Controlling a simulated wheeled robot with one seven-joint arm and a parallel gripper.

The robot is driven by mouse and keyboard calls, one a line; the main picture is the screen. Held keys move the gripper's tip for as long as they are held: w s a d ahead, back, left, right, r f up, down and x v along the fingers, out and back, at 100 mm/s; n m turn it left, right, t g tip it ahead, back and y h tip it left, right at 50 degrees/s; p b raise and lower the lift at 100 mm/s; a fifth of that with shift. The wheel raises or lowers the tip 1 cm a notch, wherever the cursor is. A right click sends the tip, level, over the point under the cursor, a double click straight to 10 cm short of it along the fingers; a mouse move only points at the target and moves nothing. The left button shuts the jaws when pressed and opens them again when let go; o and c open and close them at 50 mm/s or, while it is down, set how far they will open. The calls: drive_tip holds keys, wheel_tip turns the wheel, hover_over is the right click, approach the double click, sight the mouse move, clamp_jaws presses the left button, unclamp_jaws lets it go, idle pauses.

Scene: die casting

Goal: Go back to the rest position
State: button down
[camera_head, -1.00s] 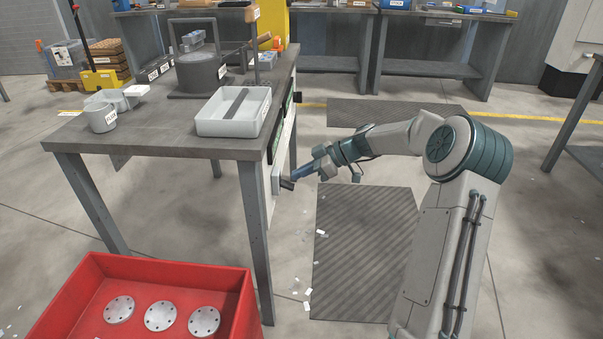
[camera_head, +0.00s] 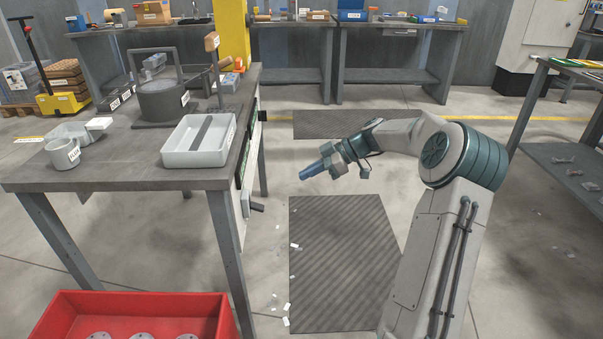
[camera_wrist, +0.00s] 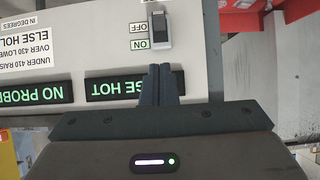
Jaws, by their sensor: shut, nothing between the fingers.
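My gripper (camera_head: 312,171) is in the air to the right of the workbench (camera_head: 100,172), apart from its side panel and above the floor mat. Its fingers are together and hold nothing. In the wrist view the closed fingertips (camera_wrist: 160,72) point toward a pale panel (camera_wrist: 100,45) with a toggle switch (camera_wrist: 159,28) marked ON and OFF. Two dark displays with green text sit on that panel; one reads "NO PROBE", the other partly "SE HOT". My arm reaches from the right of the head view.
A white tray (camera_head: 226,142), a grey mug (camera_head: 62,153) and a dark round pot (camera_head: 162,104) stand on the bench. A red crate (camera_head: 60,305) with metal discs sits at the lower left. A striped mat (camera_head: 345,260) lies on open floor. Another table (camera_head: 550,130) stands at the right.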

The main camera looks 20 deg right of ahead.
idle(0.4)
drive_tip(key=s+a+r+m+g+h+p, duration=0.3)
drive_tip(key=s+a+r+m+h+p, duration=0.25)
drive_tip(key=s+a+r+p, duration=0.65)
drive_tip(key=s+r+m+t+h+p, duration=0.2)
drive_tip(key=s+r+m+h+p, duration=0.3)
drive_tip(key=s+r+m+p, duration=0.4)
drive_tip(key=s+r+p, duration=0.7)
drive_tip(key=s+r, duration=0.3)
drive_tip(key=s, duration=0.1)
drive_tip(key=shift+s+p, duration=0.4)
